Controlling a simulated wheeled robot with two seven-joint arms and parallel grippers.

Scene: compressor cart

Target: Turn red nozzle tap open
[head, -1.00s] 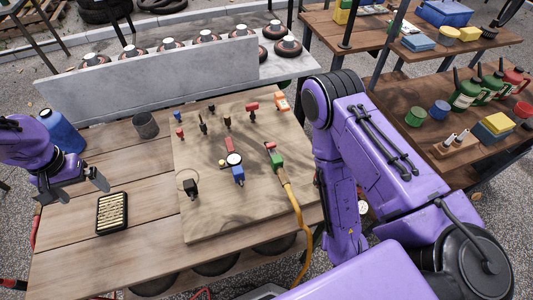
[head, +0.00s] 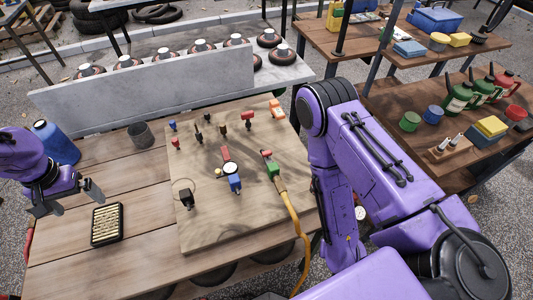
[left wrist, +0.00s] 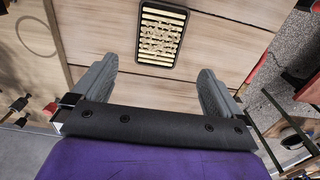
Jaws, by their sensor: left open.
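A pale wooden board (head: 215,222) on the table carries several small fittings. Red handles show on a T-shaped one (head: 247,118) at the back, a small one (head: 176,143) at the left, and a piece above the gauge (head: 225,153). A green fitting with a red part (head: 269,161) ends the yellow-orange hose (head: 296,227). I cannot tell which one is the red nozzle tap. My left gripper (head: 68,203) is open and empty left of the board; it also shows in the left wrist view (left wrist: 155,88). My right arm stands right of the board; its gripper is hidden.
A black tray with pale slats (head: 106,224) lies between my left gripper and the board; it shows in the left wrist view too (left wrist: 162,34). A blue bottle (head: 56,143) and a grey cup (head: 140,135) stand behind. A grey slab (head: 150,92) bounds the back.

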